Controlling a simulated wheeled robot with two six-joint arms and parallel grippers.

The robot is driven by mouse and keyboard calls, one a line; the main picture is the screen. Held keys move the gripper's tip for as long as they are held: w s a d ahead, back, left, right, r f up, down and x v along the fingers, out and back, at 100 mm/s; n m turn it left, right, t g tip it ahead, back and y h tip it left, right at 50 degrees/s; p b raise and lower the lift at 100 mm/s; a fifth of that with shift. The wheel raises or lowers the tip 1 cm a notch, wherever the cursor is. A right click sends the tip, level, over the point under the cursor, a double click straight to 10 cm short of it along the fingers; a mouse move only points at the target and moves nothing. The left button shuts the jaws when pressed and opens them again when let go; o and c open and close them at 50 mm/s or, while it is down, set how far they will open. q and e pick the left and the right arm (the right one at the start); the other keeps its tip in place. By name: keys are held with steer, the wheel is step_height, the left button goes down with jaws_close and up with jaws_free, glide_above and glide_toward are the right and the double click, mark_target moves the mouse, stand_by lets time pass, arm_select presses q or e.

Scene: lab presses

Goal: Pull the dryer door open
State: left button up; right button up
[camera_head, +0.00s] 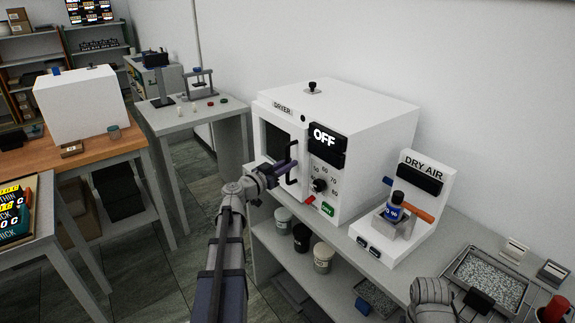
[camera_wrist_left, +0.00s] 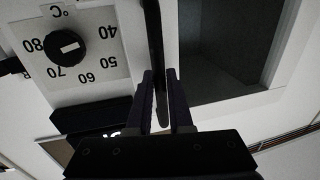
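The white dryer (camera_head: 380,130) stands on the grey bench, with an OFF display (camera_head: 324,137) on its front. Its door (camera_head: 262,135), with a dark window, looks closed in the head view. The dark vertical door handle (camera_head: 292,150) is on the door's right side. My left gripper (camera_head: 283,168) is at the handle. In the left wrist view the handle (camera_wrist_left: 156,40) runs between my two close-set fingers (camera_wrist_left: 160,85), which look shut on it. My right gripper cannot be made out; a grey arm part of mine shows at the lower right.
A dial (camera_head: 319,185) and coloured buttons sit beside the door. The DRY AIR stand (camera_head: 430,180), holding a blue bottle (camera_head: 394,208), is to the right. A tray of granules (camera_head: 490,275) lies farther right. Jars stand on the shelf below. Floor is free left of the bench.

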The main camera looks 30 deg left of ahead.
arm_select(q)
jaws_close()
stand_by(0.9)
